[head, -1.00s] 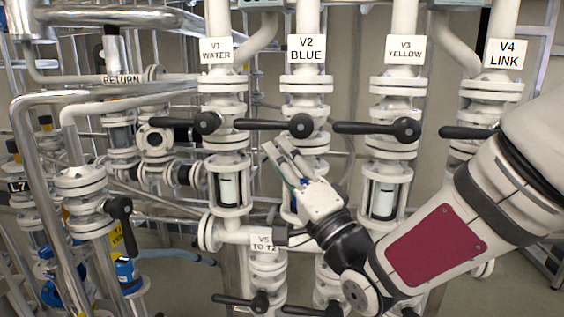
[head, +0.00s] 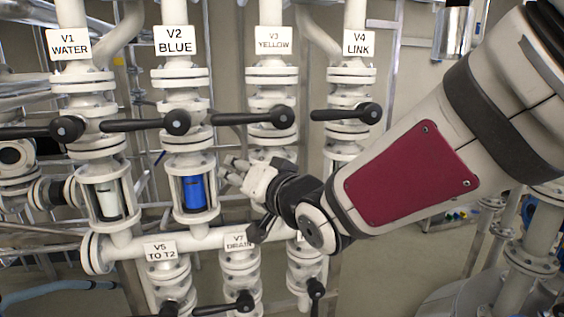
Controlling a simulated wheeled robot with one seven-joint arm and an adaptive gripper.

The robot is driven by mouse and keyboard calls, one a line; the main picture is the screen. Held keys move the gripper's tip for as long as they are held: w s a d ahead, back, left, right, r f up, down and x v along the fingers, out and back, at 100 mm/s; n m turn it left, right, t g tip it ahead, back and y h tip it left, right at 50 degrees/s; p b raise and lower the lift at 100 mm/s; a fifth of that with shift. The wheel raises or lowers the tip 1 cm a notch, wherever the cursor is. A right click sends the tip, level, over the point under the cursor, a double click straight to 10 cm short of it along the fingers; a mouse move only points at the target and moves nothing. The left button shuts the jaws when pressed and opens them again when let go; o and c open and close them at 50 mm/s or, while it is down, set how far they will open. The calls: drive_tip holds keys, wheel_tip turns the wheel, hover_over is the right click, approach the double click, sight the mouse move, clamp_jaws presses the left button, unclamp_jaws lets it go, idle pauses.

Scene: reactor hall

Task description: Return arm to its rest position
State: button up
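My arm reaches in from the upper right of the head view, with a dark red panel on its link. My gripper (head: 228,169) is at its left end, in front of the gap between the V2 and V3 pipe columns. Its fingers look spread a little apart, with nothing seen between them. It is just right of the V2 sight glass (head: 195,192), which shows blue. The gripper and wrist hide the pipework below the V3 valve (head: 271,118).
Black levers on V1 (head: 40,130), V2 (head: 145,124), V3 and V4 (head: 345,114) all point left. Lower valves labelled V5 (head: 160,251) and V7 (head: 239,242) sit below my gripper. More flanged pipes (head: 537,240) stand at the lower right.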

drive_tip(key=s+d+f+g+h, duration=0.1)
drive_tip(key=s+d+f+h, duration=0.15)
drive_tip(key=d+h, duration=0.7)
drive_tip(key=s+d+f+g, duration=0.3)
drive_tip(key=s+d, duration=0.5)
drive_tip(key=s, duration=0.4)
drive_tip(key=s+d+f+g, duration=0.3)
drive_tip(key=s+d+g, duration=0.2)
drive_tip(key=s+d, duration=0.4)
drive_tip(key=s, duration=0.3)
drive_tip(key=shift+s+d, duration=0.25)
drive_tip(key=shift+s, duration=0.1)
drive_tip(key=shift+w, duration=0.1)
